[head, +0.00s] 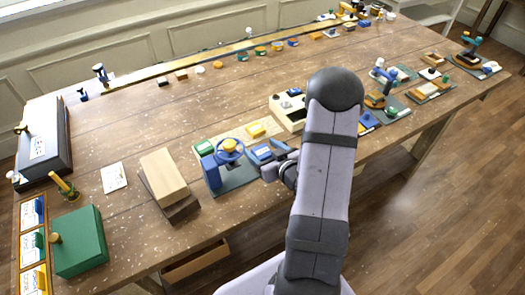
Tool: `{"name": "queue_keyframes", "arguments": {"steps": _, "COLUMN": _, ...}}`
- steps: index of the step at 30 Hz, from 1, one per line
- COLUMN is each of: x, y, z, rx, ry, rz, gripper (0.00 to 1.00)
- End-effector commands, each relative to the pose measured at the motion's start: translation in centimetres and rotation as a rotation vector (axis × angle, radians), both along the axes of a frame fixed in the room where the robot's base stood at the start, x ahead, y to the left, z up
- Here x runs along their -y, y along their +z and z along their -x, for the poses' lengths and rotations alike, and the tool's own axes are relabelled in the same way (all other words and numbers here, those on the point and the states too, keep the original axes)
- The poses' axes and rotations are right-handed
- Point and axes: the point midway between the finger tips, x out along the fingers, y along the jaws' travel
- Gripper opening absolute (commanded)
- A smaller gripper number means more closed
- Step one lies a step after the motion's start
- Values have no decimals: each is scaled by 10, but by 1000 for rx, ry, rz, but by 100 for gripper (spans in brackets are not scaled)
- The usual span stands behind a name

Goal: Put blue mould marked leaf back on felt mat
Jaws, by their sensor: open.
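My gripper (274,161) is low over the near side of the wooden table, its jaws open. A blue block (262,153) lies just left of the fingers, very close to them; I cannot tell whether they touch. No leaf mark can be read on it at this size. It lies by a pale mat (232,135) that carries a green block (204,147) and a yellow block (255,130). A grey-green mat (241,180) lies under a blue press with a wheel (227,155). I cannot tell which is felt. My arm hides the table behind it.
A wooden block (165,176) stands left of the press. A green box (80,241) and a dark case (44,143) are at far left. A cream tray (287,111) stands behind my gripper. Bare table (160,115) lies left of centre.

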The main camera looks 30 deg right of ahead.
Motion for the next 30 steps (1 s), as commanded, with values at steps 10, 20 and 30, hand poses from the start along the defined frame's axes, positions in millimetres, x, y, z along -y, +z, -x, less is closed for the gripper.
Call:
{"name": "queue_keyframes", "arguments": {"steps": 10, "x": 0, "y": -1, "z": -2, "rx": 0, "ry": 0, "rz": 0, "gripper": 51}}
{"name": "queue_keyframes", "arguments": {"steps": 20, "x": 0, "y": -1, "z": -2, "rx": 1, "ry": 0, "rz": 0, "gripper": 17}}
{"name": "queue_keyframes", "arguments": {"steps": 30, "x": 0, "y": 5, "z": -2, "rx": 2, "ry": 0, "rz": 1, "gripper": 17}}
